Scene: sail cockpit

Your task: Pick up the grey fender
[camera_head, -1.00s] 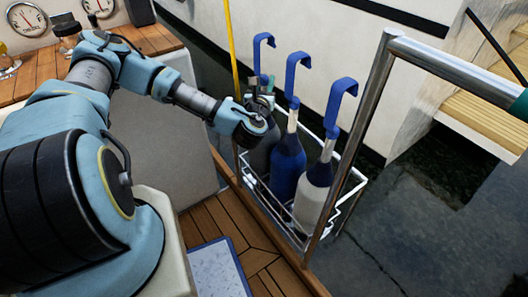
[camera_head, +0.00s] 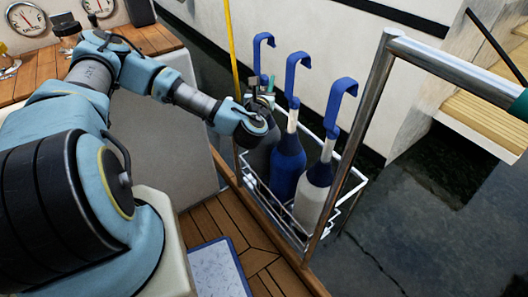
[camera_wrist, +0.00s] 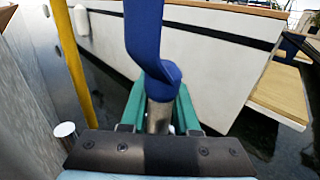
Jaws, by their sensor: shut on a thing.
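The grey fender (camera_head: 261,156) stands upright at the left end of the white wire rack (camera_head: 347,187). Its blue hooked strap (camera_head: 259,48) rises above my gripper (camera_head: 262,92). In the wrist view my gripper (camera_wrist: 160,108) has its green fingers on both sides of the fender's narrow grey neck (camera_wrist: 159,117), just below the blue strap (camera_wrist: 145,40). My gripper is shut on this neck. My wrist hides part of the fender's upper body in the head view, and its lower end is hidden in the rack.
A blue fender (camera_head: 287,172) and a white fender with a blue top (camera_head: 310,203) stand to the right in the rack. A steel rail (camera_head: 352,140) passes close on the right. A yellow pole (camera_head: 231,50) stands just left. A white hull (camera_head: 330,45) lies behind, across dark water.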

